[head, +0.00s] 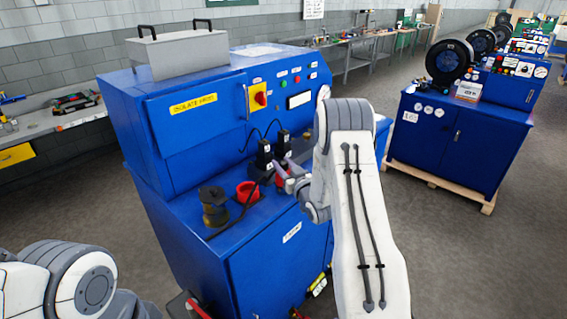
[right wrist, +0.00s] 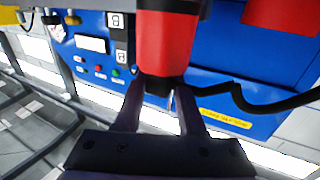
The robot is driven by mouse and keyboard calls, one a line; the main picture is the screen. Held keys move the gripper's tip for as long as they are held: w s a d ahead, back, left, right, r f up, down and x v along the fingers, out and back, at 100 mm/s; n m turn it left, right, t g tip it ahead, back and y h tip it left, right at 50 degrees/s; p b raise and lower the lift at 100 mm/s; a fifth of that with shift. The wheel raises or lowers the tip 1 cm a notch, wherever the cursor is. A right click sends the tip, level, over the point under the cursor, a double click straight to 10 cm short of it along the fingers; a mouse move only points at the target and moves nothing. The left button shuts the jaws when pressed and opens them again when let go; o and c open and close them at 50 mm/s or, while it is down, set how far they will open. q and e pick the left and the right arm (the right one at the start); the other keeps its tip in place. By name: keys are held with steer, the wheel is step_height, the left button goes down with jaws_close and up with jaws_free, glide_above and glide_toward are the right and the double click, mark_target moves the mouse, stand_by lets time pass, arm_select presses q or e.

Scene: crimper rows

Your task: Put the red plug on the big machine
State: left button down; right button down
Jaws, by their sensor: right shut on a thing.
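The red plug (right wrist: 168,42) fills the top middle of the right wrist view, with a black end and a black cable. My right gripper (right wrist: 160,92) is shut on that black end. In the head view my right gripper (head: 285,176) is over the ledge of the big blue machine (head: 180,160), and the plug is mostly hidden there by my arm. I cannot tell whether the red plug touches the machine. My left gripper is out of view; only my left arm shows, bottom left.
A red ring-shaped part (head: 248,191) and a dark stacked round part (head: 213,206) sit on the ledge left of the gripper. A grey box (head: 185,50) stands on the machine's top. Another blue cabinet (head: 455,140) on a pallet stands to the right, across clear floor.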

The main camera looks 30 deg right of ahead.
steer(key=shift+f+b, duration=0.15)
steer(key=shift+b, duration=0.15)
steer(key=c, duration=0.5)
jaws_free()
